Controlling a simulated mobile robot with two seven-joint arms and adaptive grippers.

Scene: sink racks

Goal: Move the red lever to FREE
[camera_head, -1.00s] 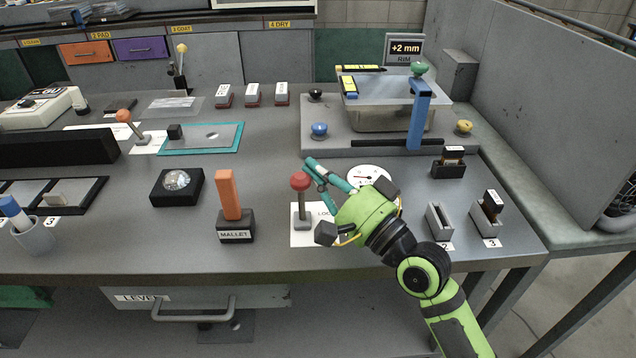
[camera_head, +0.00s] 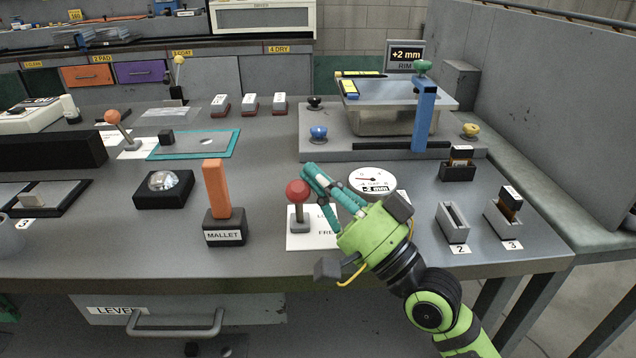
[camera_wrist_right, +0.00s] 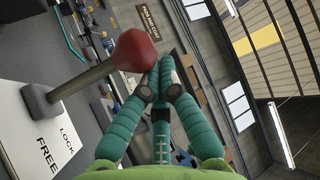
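The red lever has a red ball knob (camera_head: 297,191) on a grey stem. It stands about upright on a grey base (camera_head: 300,224) at the left of a white card (camera_head: 305,241). The card's words LOCK and FREE are partly hidden by my gripper in the head view. Both words show in the right wrist view, on the card (camera_wrist_right: 25,135). My right gripper (camera_head: 309,174) has its teal fingers just behind and right of the knob. In the wrist view its fingertips (camera_wrist_right: 160,72) meet, with the red knob (camera_wrist_right: 135,50) beside them, not between them. My left gripper is out of view.
A mallet with an orange handle (camera_head: 217,188) stands left of the lever. A round gauge (camera_head: 372,181) lies right behind my gripper. Slotted holders (camera_head: 453,222) stand to the right. A grey platform (camera_head: 312,145) with a tray is behind. The bench front edge is close.

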